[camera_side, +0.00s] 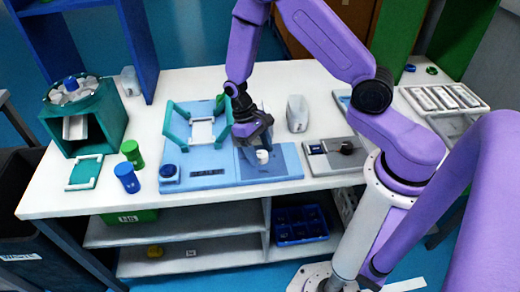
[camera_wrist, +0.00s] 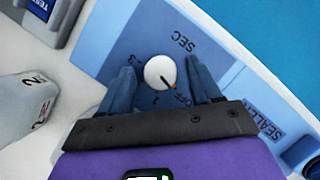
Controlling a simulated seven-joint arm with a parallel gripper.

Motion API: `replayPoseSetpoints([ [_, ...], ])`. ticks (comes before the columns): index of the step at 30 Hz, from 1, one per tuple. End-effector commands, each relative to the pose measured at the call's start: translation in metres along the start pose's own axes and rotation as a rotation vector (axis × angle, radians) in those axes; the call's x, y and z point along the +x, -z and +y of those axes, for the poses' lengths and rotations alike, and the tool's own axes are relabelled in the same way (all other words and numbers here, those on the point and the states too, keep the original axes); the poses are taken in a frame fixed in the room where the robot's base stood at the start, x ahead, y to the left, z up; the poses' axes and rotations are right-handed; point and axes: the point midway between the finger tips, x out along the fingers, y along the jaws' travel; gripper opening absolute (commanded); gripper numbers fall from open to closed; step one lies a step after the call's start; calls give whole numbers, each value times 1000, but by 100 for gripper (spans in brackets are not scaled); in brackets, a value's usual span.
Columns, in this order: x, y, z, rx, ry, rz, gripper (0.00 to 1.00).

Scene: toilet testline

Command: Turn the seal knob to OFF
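The seal knob (camera_wrist: 158,70) is a round white dial on a blue panel (camera_wrist: 128,42) marked SEC, 3, 1 and OFF. Its dark pointer with an orange tip points to the lower right in the wrist view, toward the OFF lettering (camera_wrist: 178,99). In the side view the knob (camera_side: 262,157) shows just under my gripper (camera_side: 257,143). In the wrist view my gripper (camera_wrist: 160,67) is open, with one finger on each side of the knob. Gaps show between the fingers and the knob, so it is not gripped.
The blue sealer station (camera_side: 200,173) carries a teal frame (camera_side: 172,125) and a dark blue button (camera_side: 168,171). A grey-white block (camera_side: 297,113) stands behind right. Green (camera_side: 132,152) and blue (camera_side: 127,177) cylinders stand left.

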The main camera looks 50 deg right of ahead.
Motion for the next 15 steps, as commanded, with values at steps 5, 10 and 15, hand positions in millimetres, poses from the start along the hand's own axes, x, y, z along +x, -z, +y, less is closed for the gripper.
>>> replayPoseSetpoints([
  [5,-4,0,0,0,1,2,63],
  [10,-27,1,-1,1,2,6,63],
  [15,-63,1,0,0,2,8,63],
])
